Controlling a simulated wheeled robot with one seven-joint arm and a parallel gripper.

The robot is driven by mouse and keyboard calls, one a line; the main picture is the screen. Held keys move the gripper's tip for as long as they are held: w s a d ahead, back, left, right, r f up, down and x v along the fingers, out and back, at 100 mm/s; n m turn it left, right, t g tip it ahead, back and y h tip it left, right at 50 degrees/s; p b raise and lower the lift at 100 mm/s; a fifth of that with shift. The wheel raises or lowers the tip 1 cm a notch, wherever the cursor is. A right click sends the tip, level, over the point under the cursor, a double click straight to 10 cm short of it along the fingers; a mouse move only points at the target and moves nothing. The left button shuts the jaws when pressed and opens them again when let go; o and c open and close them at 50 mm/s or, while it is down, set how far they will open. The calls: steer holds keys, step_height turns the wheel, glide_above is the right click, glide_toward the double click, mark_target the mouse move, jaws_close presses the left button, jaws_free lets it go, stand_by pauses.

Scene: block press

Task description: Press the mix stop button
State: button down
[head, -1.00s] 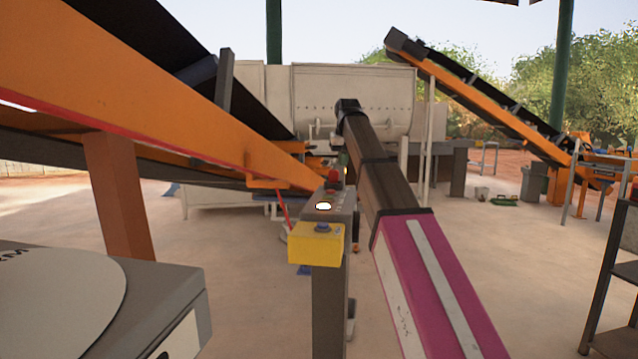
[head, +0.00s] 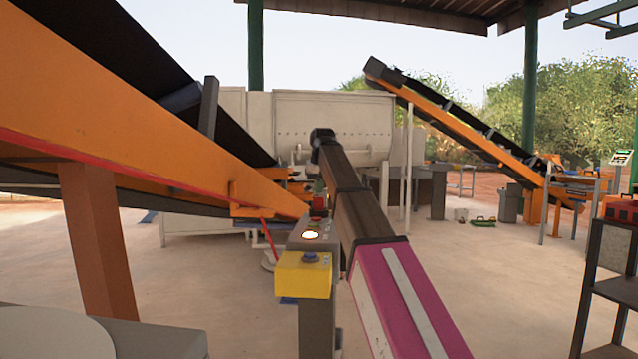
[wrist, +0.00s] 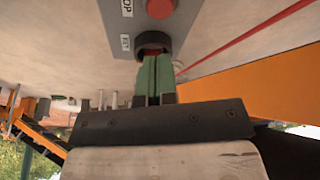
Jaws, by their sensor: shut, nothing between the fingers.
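The grey control panel (head: 306,243) stands on a post, with a lit button (head: 310,235) and a red button (head: 318,204) at its far end. In the wrist view, a red button (wrist: 160,7) sits next to a label ending in "OP" (wrist: 127,8). A second red button in a dark ring (wrist: 152,42) sits beside a small, hard-to-read label (wrist: 124,43). My gripper (wrist: 154,60) is shut and empty; its green fingers overlap the lower edge of the ringed button. I cannot tell if they touch it. The gripper is small in the head view (head: 319,186).
A yellow box (head: 303,280) with a blue button is on the panel's near side. An orange conveyor (head: 150,130) slopes down close on the left. A pale mixer (head: 335,125) stands behind. A dark shelf (head: 612,265) is at right; open floor lies before it.

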mark_target(317, 218)
steer(key=x, duration=0.5)
steer(key=s+x, duration=0.1)
steer(key=x, duration=0.2)
steer(key=shift+f, duration=0.2)
steer(key=shift+w+f, duration=0.1)
steer(key=shift+f, duration=0.3)
steer(key=shift+f, duration=1.1)
steer(key=shift+r, duration=0.45)
steer(key=w+a+v, duration=0.1)
steer(key=v, duration=1.2)
steer(key=shift+d+r, duration=0.35)
steer(key=shift+d, duration=0.15)
steer(key=shift+s, duration=0.1)
